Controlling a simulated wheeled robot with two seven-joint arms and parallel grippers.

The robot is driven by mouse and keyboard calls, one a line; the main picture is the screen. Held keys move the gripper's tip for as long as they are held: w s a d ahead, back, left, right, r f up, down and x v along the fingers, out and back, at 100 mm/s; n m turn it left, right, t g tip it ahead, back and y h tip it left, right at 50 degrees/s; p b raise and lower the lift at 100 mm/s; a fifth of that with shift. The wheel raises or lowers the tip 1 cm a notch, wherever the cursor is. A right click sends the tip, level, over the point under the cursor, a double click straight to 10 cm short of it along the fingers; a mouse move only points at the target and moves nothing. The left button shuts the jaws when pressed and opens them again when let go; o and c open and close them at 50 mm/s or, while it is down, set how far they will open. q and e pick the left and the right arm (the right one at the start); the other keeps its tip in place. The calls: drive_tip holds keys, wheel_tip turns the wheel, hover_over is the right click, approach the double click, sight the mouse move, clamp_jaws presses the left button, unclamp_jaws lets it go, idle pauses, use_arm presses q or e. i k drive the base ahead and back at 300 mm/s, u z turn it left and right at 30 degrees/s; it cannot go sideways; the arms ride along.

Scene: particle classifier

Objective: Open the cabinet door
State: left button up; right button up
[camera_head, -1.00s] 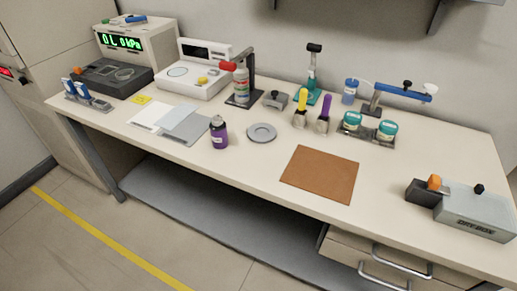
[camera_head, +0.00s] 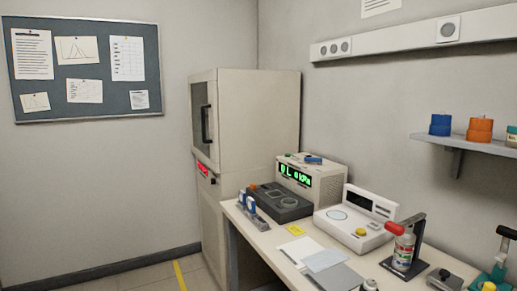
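The tall beige cabinet (camera_head: 248,120) stands in the corner at the middle of the view. Its upper door (camera_head: 204,118), with a dark window, faces left and is seen at a steep angle. A dark vertical handle (camera_head: 207,124) is on this door. The door looks closed. A small red display (camera_head: 203,169) sits below the door, with a dark knob or latch beside it. Neither of my grippers is in view.
A bench (camera_head: 249,232) stands right of the cabinet, carrying a green-display device (camera_head: 296,177), a dark unit (camera_head: 281,205), a white instrument (camera_head: 350,228) and a bottle stand (camera_head: 410,262). The floor left of the cabinet looks clear, with a yellow line (camera_head: 180,275).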

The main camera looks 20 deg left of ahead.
sight(212, 160)
drive_tip(key=u, duration=1.55)
drive_tip(key=i, duration=1.85)
drive_tip(key=u, duration=0.25)
